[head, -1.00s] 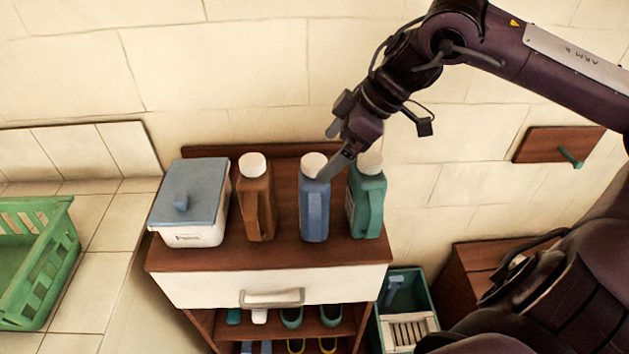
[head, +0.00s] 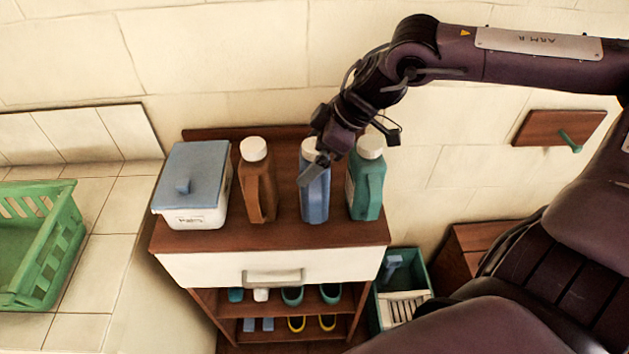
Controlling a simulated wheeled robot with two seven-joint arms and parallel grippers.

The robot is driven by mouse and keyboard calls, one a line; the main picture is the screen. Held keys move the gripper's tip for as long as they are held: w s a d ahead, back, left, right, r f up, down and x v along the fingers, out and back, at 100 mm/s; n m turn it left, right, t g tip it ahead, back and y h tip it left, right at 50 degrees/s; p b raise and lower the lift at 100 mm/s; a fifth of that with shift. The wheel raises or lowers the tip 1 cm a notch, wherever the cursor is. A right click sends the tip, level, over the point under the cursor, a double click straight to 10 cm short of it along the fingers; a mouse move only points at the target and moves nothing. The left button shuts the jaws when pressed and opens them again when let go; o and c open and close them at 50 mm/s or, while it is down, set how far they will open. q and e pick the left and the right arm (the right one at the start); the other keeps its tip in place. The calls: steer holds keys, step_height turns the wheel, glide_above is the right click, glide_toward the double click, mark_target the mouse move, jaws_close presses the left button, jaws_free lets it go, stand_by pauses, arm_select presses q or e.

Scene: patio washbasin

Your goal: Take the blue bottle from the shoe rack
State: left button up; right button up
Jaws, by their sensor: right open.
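The blue bottle (head: 315,201) with a white cap stands upright on top of the brown shoe rack (head: 280,236), between a brown bottle (head: 259,190) and a green bottle (head: 367,190). My right gripper (head: 318,168) is open at the upper part of the blue bottle, and its fingers hide part of the cap and shoulder. I cannot tell whether the fingers touch the bottle. My left gripper is not in view.
A white box with a blue lid (head: 193,185) stands at the rack's left end. A green basket (head: 42,250) is on the tiled counter. A green bin (head: 402,290) stands right of the rack. The wall is close behind.

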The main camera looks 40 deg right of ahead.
steer(key=shift+w+a+f, duration=0.1)
steer(key=shift+w+f, duration=0.1)
steer(key=shift+f, duration=0.15)
steer(key=shift+c, duration=0.3)
steer(key=c, duration=1.9)
steer(key=shift+r, duration=0.15)
